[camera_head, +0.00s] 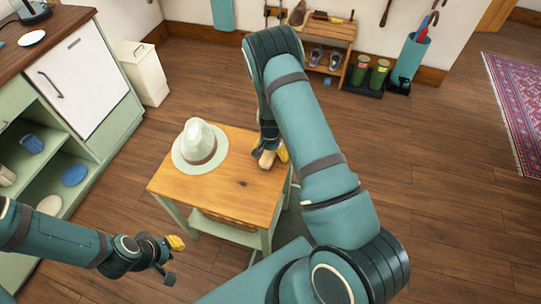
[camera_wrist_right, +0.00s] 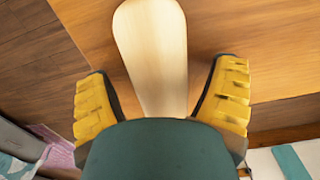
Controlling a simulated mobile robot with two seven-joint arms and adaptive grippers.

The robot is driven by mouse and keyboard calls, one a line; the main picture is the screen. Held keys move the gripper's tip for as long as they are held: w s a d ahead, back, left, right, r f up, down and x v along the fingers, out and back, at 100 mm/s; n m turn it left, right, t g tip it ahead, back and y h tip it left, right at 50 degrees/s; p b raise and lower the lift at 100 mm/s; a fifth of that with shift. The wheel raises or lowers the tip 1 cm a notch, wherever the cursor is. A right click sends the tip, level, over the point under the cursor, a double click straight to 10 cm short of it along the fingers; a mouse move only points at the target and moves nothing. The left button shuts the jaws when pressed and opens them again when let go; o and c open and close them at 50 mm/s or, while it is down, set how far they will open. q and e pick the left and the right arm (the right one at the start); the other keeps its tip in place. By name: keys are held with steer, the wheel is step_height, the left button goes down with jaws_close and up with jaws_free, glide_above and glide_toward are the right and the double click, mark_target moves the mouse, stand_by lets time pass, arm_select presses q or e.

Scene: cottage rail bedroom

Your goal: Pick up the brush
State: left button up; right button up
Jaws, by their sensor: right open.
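The brush (camera_head: 266,159) lies at the right edge of the small wooden table, where its pale end shows beside my right gripper (camera_head: 273,152). In the right wrist view a smooth, pale wooden handle (camera_wrist_right: 152,45) runs between the two yellow-padded fingers of the right gripper (camera_wrist_right: 157,95). The fingers are apart, with a gap on each side of the handle. The brush's other end is hidden by the gripper. My left gripper (camera_head: 168,254) is low at the left, off the table's front; its opening is unclear.
A pale hat (camera_head: 200,146) stands on the wooden table (camera_head: 240,189), left of the brush. A green cabinet (camera_head: 110,128) and a white bin (camera_head: 144,72) are at the left. A shoe bench (camera_head: 335,33) and green boots (camera_head: 378,73) stand behind.

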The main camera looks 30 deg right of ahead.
steer(key=shift+f, duration=0.5)
steer(key=c, duration=1.3)
steer(key=shift+r, duration=0.15)
steer(key=shift+c, duration=0.2)
step_height(320, 180, up, 10)
steer(key=shift+f+p, duration=0.1)
steer(key=shift+p, duration=1.1)
steer(key=o, duration=0.6)
steer(key=c, duration=0.5)
